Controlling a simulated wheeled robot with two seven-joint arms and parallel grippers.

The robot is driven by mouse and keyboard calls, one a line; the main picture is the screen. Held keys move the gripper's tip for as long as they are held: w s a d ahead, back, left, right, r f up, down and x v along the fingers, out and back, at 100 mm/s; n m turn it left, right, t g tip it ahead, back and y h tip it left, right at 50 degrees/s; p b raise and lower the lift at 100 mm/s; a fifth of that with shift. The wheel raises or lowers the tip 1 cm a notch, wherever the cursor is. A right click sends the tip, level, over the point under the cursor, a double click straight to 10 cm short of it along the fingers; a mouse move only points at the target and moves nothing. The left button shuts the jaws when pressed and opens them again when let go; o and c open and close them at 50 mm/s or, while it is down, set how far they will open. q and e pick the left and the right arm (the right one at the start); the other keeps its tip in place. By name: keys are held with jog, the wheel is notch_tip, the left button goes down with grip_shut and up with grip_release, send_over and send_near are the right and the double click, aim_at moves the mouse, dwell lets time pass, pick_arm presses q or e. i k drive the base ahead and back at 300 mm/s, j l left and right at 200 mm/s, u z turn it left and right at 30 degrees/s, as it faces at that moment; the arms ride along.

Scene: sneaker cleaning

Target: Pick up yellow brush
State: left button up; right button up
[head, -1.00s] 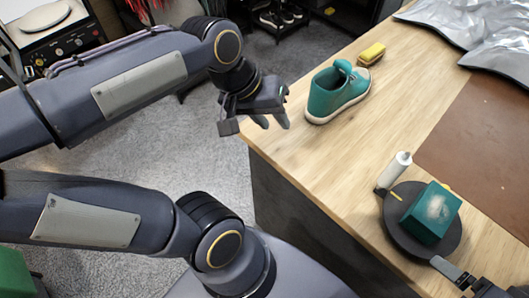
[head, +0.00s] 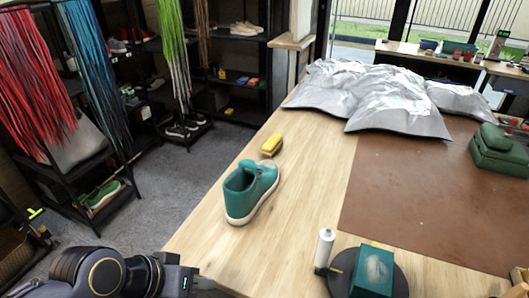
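The yellow brush (head: 271,144) lies on the wooden tabletop near its left edge, behind the teal sneaker. The teal sneaker (head: 250,192) stands upright on the wood, with a small gap between it and the brush. My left gripper (head: 200,284) shows at the bottom left, in front of the table's near left corner and well short of the brush. Its fingers are mostly hidden or cut off by the frame, so I cannot tell whether it is open or shut. My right gripper is out of view.
A teal box (head: 373,268) sits on a dark round stand (head: 398,284) beside a white cylinder (head: 325,248). A brown mat (head: 430,200) covers the right. Shoe shelves (head: 240,65) stand left. Wood around the brush is clear.

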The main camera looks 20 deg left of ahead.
aim_at(273, 143)
jog(key=j+z, duration=0.2)
jog(key=j, duration=0.25)
jog(key=k+j+z, duration=0.2)
jog(key=j, duration=0.25)
jog(key=j+z, duration=0.2)
jog(key=j, duration=0.3)
jog(key=k+j+z, duration=0.2)
jog(key=j, duration=0.2)
jog(key=j+z, duration=0.2)
jog(key=j, duration=0.25)
jog(key=k+j+z, duration=0.25)
jog(key=j, duration=0.15)
jog(key=j+z, duration=0.3)
jog(key=j, duration=0.3)
jog(key=j+z, duration=0.25)
jog(key=j, duration=0.3)
jog(key=k+j+z, duration=0.15)
jog(key=j+z, duration=0.15)
jog(key=j, duration=0.25)
jog(key=i+j+z, duration=0.5)
jog(key=j+z, duration=0.25)
jog(key=i+j+z, duration=0.25)
jog(key=j, duration=0.25)
jog(key=k+l, duration=0.05)
jog(key=k, duration=0.05)
